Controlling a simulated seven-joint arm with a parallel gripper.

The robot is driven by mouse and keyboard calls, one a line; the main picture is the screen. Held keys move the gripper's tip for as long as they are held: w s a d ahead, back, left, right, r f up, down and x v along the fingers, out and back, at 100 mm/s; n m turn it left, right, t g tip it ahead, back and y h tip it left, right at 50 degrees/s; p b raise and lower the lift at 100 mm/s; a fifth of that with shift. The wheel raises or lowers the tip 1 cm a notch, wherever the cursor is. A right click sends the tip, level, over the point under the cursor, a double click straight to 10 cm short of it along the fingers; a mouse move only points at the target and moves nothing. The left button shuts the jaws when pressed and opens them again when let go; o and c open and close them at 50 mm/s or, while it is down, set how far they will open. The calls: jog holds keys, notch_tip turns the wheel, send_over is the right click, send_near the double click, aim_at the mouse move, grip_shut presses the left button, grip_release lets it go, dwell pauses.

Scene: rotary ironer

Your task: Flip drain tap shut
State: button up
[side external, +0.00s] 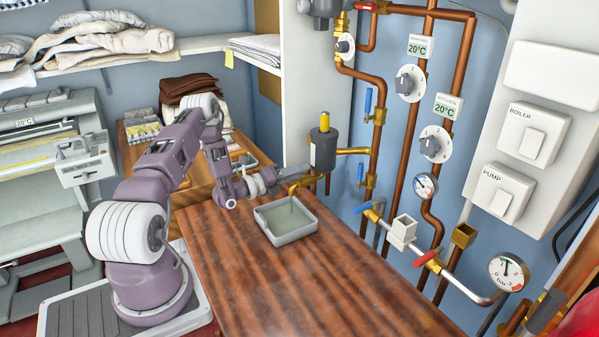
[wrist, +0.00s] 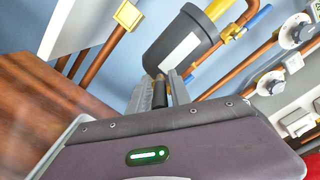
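A dark grey cylindrical vessel (side external: 323,150) with a yellow top is beside the copper pipes. It also shows in the wrist view (wrist: 182,42). A brass drain spout (side external: 307,180) below it points down over a shallow grey tray (side external: 290,239) on the wooden table. A thin stream seems to fall from the spout into the tray. My gripper (side external: 284,187) is at the spout, just left of the vessel. In the wrist view my fingers (wrist: 160,90) stand apart, with a dark tap handle (wrist: 160,96) between them. Whether they press on it is unclear.
Copper pipes (side external: 401,150) with blue-handled valves, dials and gauges cover the wall to the right. A red-handled valve (side external: 426,259) is lower down. The boiler and pump switch panel (side external: 515,165) is farther right. The front of the wooden table (side external: 290,290) is clear.

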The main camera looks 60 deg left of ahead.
jog(key=shift+w, duration=0.15)
grip_shut()
dwell(1.4)
